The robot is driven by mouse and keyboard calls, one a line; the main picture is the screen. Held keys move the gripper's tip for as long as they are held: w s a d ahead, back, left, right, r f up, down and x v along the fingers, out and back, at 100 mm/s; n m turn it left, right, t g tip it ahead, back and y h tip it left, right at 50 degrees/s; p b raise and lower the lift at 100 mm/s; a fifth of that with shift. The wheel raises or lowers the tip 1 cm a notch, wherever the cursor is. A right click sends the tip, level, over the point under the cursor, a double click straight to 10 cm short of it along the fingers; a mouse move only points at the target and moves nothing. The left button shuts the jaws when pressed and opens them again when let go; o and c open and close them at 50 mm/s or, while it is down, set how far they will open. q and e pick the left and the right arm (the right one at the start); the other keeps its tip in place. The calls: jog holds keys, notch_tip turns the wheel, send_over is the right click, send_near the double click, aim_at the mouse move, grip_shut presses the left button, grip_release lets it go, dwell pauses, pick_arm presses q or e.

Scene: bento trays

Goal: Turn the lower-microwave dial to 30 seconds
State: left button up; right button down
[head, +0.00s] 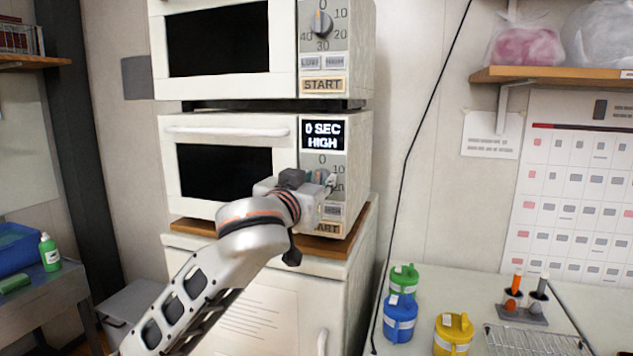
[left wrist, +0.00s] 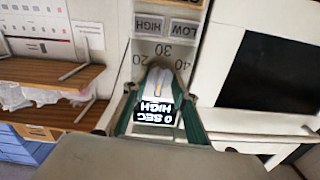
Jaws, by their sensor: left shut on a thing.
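The lower microwave (head: 285,122) has a white body, a dark window and a lit display (head: 322,135) reading "0 SEC HIGH". The display also shows, upside down, in the left wrist view (left wrist: 154,112). My left gripper (head: 323,181) is at the control panel below the display and hides most of the dial in the head view. In the left wrist view, the pale dial (left wrist: 158,80) lies between the green-sided fingers of my left gripper (left wrist: 158,104), shut on it. The dial's yellowish mark faces the display side. The numbers 20, 30 and 40 show around it. My right gripper is not in view.
An upper microwave (head: 225,7) with its own dial (head: 321,23) sits just above. Both are on a white cabinet (head: 275,300). Green (head: 404,278), blue (head: 400,318) and yellow (head: 453,335) containers stand on the right counter. A black cord hangs right of the microwaves.

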pick_arm(q)
jog(key=m, duration=0.8)
jog(key=shift+m, duration=0.4)
jog(key=m, duration=0.4)
jog(key=shift+m, duration=0.3)
jog(key=m, duration=0.4)
jog(key=shift+f, duration=0.1)
jog(key=m, duration=0.8)
jog(key=shift+m, duration=0.3)
jog(key=m, duration=0.4)
jog(key=shift+f, duration=0.1)
jog(key=m, duration=0.4)
jog(key=shift+m, duration=0.3)
jog(key=shift+f, duration=0.1)
